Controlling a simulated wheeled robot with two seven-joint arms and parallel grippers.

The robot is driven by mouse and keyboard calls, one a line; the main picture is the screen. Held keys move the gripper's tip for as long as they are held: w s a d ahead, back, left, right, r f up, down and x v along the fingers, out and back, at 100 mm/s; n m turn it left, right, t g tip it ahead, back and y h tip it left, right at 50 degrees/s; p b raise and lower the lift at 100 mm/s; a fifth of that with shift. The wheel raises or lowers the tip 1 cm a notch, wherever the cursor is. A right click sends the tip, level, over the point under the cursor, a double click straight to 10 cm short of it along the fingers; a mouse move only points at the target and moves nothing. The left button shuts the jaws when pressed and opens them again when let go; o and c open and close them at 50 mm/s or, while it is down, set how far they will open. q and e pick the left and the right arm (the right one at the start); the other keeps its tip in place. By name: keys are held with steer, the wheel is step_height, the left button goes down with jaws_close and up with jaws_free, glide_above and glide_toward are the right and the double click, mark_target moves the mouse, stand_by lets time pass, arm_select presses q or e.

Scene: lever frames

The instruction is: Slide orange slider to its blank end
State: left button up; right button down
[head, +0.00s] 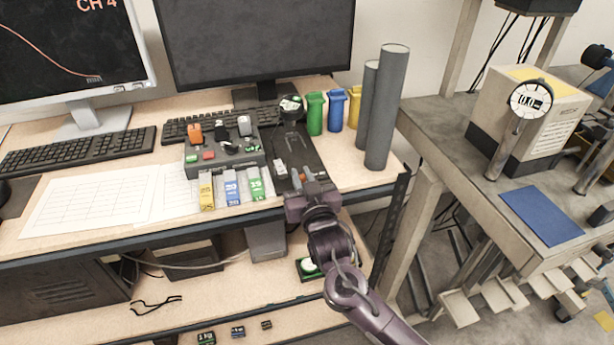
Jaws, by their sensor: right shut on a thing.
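My right gripper (302,176) is over the near end of a dark slider board (308,150), with its fingers pointing away from me. It is shut on a small orange-red piece, the orange slider (303,177), of which only a bit shows between the fingertips. The fingers and wrist hide the rest of the slider and the near end of its track. Marks at the track's ends are too small to read. A white slider piece (280,168) sits on the board just left of the gripper. My left gripper is out of view.
A grey control box (222,152) with an orange knob (194,132) stands left of the board. Yellow, blue and green labelled blocks (231,190) lie before it. Green, blue and yellow containers (315,113) and tall grey cylinders (385,110) stand behind and to the right.

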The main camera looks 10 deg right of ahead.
steer(key=c, duration=1.4)
jaws_free()
steer(key=shift+a, duration=0.35)
steer(key=shift+c, duration=0.2)
steer(key=shift+o, duration=0.2)
steer(key=shift+d, duration=0.1)
